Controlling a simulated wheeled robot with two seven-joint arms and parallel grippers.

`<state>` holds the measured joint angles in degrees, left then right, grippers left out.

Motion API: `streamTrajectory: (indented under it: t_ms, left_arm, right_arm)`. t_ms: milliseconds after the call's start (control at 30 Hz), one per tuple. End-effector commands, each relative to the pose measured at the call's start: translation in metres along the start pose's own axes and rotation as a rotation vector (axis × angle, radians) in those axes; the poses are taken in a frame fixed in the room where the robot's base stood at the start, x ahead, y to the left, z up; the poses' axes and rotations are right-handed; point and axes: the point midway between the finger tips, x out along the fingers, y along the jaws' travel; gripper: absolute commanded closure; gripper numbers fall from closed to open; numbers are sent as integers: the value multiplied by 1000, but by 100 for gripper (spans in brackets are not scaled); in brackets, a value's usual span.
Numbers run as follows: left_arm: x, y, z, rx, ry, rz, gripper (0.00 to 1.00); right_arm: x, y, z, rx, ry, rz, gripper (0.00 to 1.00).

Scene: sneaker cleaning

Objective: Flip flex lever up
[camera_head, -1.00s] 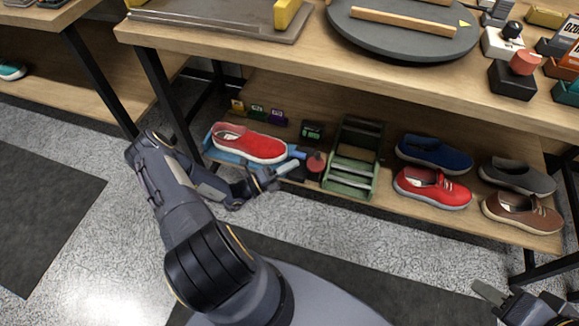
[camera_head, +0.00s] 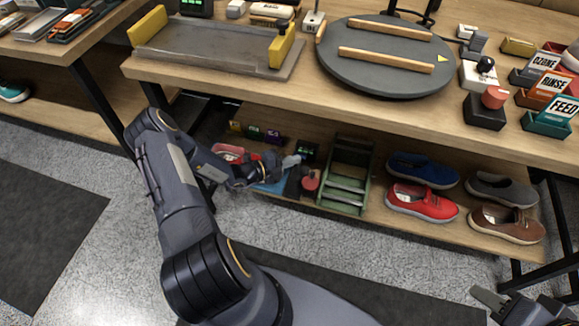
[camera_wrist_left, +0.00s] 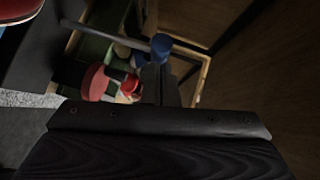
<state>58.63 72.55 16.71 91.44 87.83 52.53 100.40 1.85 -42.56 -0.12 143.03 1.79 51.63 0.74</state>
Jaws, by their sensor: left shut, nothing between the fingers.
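A blue flex device (camera_head: 272,187) stands on the lower shelf, with a red shoe (camera_head: 228,152) on it, mostly hidden behind my left arm. In the left wrist view, what looks like its lever is a grey rod with a blue end knob (camera_wrist_left: 161,45). My left gripper (camera_head: 284,164) is at the device's right end, shut and empty. In the left wrist view its fingers (camera_wrist_left: 160,85) sit just below the blue knob; I cannot tell whether they touch it. My right gripper (camera_head: 515,302) is partly in view at the bottom right, away from the shelf; its opening is unclear.
A red knob on a black base (camera_head: 309,183) and a green rack (camera_head: 345,178) stand right of the device. Several shoes, including a blue one (camera_head: 422,169), are farther right. The tabletop (camera_head: 300,82) overhangs the shelf and carries a round turntable (camera_head: 385,62).

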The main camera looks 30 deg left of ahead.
Motion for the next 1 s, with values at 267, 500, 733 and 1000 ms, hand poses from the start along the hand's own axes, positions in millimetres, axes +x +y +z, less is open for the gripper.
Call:
streamTrajectory:
  t_ms: [267, 500, 733, 1000]
  left_arm:
    - [18, -10, 18, -91, 0, 93, 100]
    - [26, -13, 25, -90, 1, 91, 100]
    - [29, -14, 28, -91, 0, 90, 100]
    - [30, -16, 30, -89, -3, 88, 100]
  right_arm:
    - [0, 0, 0, 0, 0, 0, 64]
    - [3, 1, 2, 0, 0, 0, 64]
    - [4, 2, 2, 0, 0, 0, 64]
    - [4, 2, 2, 0, 0, 0, 64]
